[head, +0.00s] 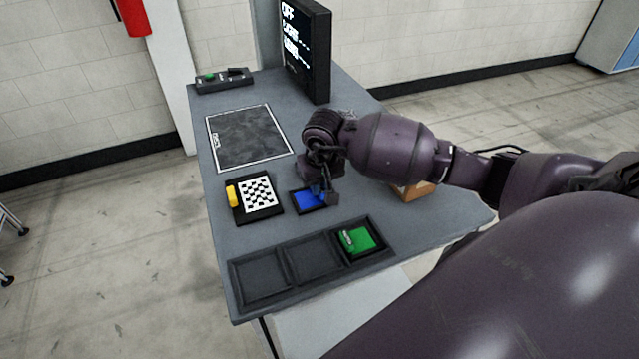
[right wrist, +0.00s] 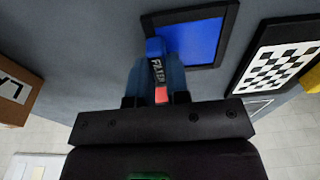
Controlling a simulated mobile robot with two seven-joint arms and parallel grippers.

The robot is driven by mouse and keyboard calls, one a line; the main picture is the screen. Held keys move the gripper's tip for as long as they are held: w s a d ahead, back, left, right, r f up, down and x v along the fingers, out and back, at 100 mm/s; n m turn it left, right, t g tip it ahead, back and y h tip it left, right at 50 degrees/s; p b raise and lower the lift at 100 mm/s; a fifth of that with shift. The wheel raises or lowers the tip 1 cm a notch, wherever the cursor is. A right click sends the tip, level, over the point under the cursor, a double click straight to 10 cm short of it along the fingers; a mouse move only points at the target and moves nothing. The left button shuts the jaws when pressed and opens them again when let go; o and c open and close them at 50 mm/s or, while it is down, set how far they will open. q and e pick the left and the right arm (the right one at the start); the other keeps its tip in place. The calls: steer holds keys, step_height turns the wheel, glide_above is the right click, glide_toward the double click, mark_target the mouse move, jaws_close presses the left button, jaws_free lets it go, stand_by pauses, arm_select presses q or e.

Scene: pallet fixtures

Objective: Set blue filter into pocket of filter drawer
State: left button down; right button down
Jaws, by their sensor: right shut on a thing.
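The blue filter (head: 307,199) is a flat blue square with a black frame around it, near the middle of the table. In the right wrist view its blue face (right wrist: 196,42) and black border show, with a labelled blue tab (right wrist: 157,68). My right gripper (head: 326,194) is over its right side and is shut on that tab. I cannot tell whether the filter touches the table or its frame. The filter drawer (head: 279,308) is a dark tray along the table's front edge. Its left and middle pockets are empty; a green filter (head: 364,238) sits in the right pocket. My left gripper is out of view.
A checkerboard plate (head: 246,215) with a yellow handle (head: 232,196) lies left of the blue filter. Behind are a white-outlined dark pad (head: 250,138), a monitor (head: 306,50) and a button box (head: 222,83). An orange-brown box (head: 414,190) stands right, partly behind my arm.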

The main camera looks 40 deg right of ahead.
steer(key=c, duration=1.1)
jaws_free()
steer(key=shift+f, duration=0.1)
